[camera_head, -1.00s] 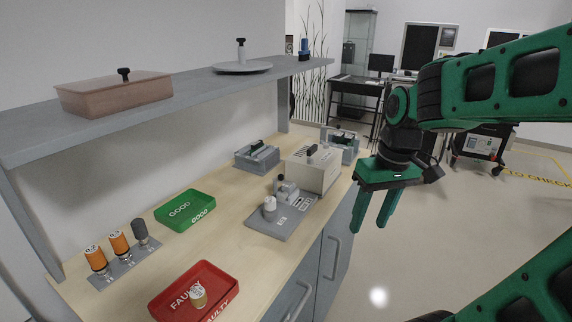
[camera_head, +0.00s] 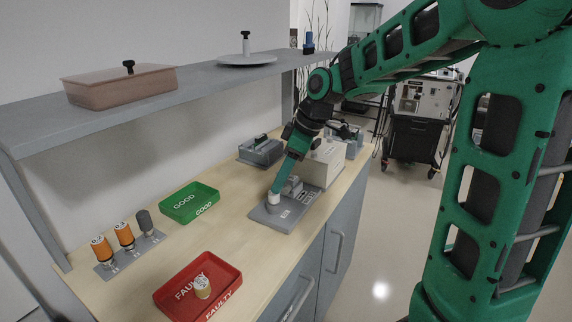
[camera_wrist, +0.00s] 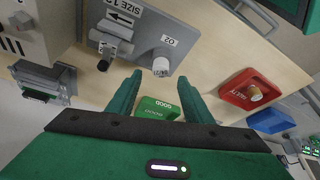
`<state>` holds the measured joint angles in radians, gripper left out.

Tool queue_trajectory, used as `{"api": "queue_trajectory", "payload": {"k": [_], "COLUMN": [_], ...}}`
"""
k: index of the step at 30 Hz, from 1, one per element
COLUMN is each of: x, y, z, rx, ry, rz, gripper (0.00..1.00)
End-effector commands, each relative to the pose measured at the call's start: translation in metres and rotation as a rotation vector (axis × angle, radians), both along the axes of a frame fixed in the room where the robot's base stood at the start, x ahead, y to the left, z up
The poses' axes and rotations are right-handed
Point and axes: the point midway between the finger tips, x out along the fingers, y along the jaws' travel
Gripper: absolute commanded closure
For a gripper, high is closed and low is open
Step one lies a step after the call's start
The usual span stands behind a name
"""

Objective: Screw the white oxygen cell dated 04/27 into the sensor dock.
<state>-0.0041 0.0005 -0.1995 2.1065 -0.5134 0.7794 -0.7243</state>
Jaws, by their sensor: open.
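The sensor dock (camera_head: 262,217) is a grey plate on the bench; its O2 label shows in the wrist view (camera_wrist: 183,62). A white cylindrical cell (camera_head: 273,200) stands upright at its front-left part and also shows in the wrist view (camera_wrist: 161,66). I cannot read a date on it or tell whether it is screwed in. My gripper (camera_head: 275,190) is open and points down over this cell. In the wrist view, the fingertips (camera_wrist: 160,76) lie on either side of the cell's near end, with gaps; I see no grip on it.
A rack (camera_head: 130,262) at left holds two orange cells and one grey cell. The green GOOD tray (camera_head: 190,203) looks empty. The red FAULTY tray (camera_head: 225,292) holds a tan cell (camera_head: 203,287). A beige box (camera_head: 325,165) stands behind the dock. A shelf (camera_head: 200,90) overhangs the bench.

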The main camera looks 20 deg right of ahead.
Motion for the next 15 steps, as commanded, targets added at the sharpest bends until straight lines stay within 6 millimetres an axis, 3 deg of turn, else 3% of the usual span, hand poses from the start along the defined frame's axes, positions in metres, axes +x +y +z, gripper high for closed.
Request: {"api": "queue_trajectory", "payload": {"k": [6, 15], "x": [0.007, 0.010], "y": [0.009, 0.014], "z": [-0.029, -0.043], "rx": [0.001, -0.001], "ry": [0.002, 0.001], "rz": [0.000, -0.001], "gripper": [0.54, 0.54]}}
